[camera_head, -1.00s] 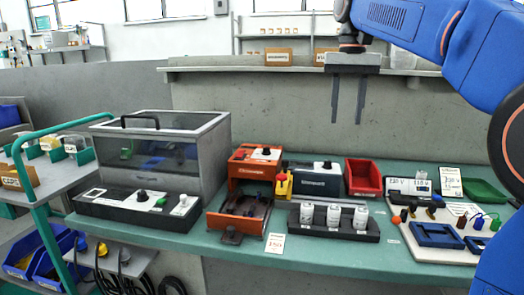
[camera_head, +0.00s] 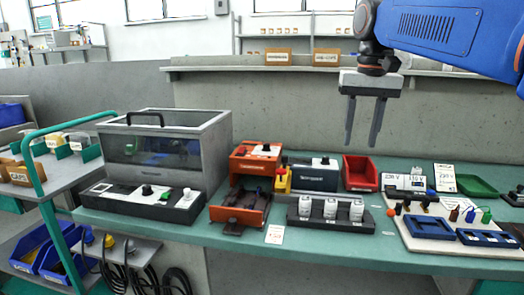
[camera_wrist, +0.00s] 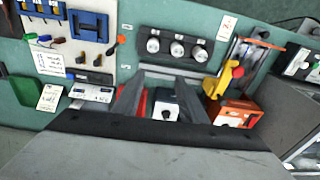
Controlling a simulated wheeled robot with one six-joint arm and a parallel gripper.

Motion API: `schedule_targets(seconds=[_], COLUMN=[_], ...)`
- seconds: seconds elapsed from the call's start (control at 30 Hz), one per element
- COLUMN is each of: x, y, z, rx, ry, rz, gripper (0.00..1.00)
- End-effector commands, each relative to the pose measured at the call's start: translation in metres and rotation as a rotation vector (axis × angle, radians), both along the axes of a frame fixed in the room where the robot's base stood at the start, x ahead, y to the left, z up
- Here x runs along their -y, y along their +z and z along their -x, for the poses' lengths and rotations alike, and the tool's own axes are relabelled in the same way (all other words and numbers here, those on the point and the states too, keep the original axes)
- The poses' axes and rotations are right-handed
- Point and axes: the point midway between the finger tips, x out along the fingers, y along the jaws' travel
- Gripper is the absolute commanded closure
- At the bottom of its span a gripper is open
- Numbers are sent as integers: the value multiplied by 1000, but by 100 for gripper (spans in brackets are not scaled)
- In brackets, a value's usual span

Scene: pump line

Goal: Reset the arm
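My gripper (camera_head: 363,122) hangs from the blue arm at the upper right of the head view, fingers pointing down. Its two dark fingers are apart, with nothing between them. It is above the bench, over the area near the red bin (camera_head: 360,174) and the dark-grey device (camera_head: 315,176). In the wrist view, the fingers (camera_wrist: 165,92) frame the dark device with its white top and black knob, well below. The fingers partly hide the red bin there.
A green bench (camera_head: 190,232) carries a clear-lidded box (camera_head: 165,150), an orange unit (camera_head: 255,160), a black holder (camera_head: 330,221) with white bottles, and a white tool board (camera_head: 470,248). A trolley (camera_head: 65,180) stands left. A wall shelf (camera_head: 230,68) runs behind the gripper.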

Motion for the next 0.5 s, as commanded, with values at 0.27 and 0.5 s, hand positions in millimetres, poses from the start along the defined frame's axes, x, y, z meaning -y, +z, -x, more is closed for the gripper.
schedule_targets(seconds=[0.27, 0.5], x=[19, 32], y=[-60, -127], z=[66, 123], rx=[88, 166], ry=[39, 76], rz=[1, 9], gripper=[62, 62])
